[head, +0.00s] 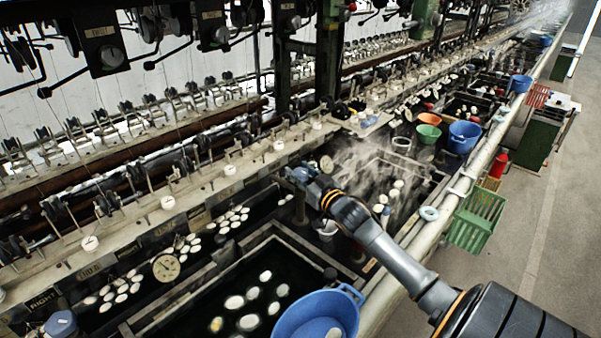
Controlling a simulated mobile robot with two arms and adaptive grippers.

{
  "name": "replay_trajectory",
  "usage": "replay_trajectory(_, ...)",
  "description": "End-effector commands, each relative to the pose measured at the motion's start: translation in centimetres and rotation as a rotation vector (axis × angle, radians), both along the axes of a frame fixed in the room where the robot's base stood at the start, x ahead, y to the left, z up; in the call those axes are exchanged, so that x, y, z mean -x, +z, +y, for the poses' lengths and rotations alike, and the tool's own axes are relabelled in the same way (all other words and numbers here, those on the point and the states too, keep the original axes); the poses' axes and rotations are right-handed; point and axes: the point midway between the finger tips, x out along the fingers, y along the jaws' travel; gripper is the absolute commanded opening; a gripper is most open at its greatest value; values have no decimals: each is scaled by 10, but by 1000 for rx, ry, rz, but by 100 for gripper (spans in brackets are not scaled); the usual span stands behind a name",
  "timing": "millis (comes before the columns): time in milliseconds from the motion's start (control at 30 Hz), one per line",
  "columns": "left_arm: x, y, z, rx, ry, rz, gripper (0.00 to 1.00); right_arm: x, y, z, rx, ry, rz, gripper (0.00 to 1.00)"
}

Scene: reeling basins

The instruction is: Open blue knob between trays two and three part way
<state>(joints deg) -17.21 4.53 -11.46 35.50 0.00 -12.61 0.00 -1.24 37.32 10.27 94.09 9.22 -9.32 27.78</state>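My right arm comes in from the lower right. Its gripper (300,177) is at the back edge of the basins, beside a round dial near the steaming basin. A small blue patch, likely the blue knob (299,173), shows right at the fingertips. The gripper hides most of it, so I cannot tell whether the fingers touch it or how far it is turned. The fingers are too small and dark to read as open or shut. Another blue knob (61,324) stands at the lower left, clear of any gripper. My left gripper is not in view.
A large blue basin (318,312) stands at the front, below my arm. Dark water trays with white cocoons (234,302) lie to the left. A pale pipe rail (452,200) and a green crate (475,218) are at the right. A dial gauge (166,267) stands at the left.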

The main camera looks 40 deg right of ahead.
Motion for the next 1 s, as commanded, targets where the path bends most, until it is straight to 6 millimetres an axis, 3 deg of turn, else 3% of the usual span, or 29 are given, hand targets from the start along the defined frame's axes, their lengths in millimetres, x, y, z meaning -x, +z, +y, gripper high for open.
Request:
replay_trajectory(33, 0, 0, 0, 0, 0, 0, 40, 0, 0, 0, 0, 0, 0, 22)
replay_trajectory(100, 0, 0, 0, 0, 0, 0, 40, 0, 0, 0, 0, 0, 0, 9)
replay_trajectory(667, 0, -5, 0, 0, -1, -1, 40, 0, -1, -2, 9, 144, 5, 9)
replay_trajectory(1000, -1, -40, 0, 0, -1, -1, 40, 0, -4, -3, 11, 386, 2, 9)
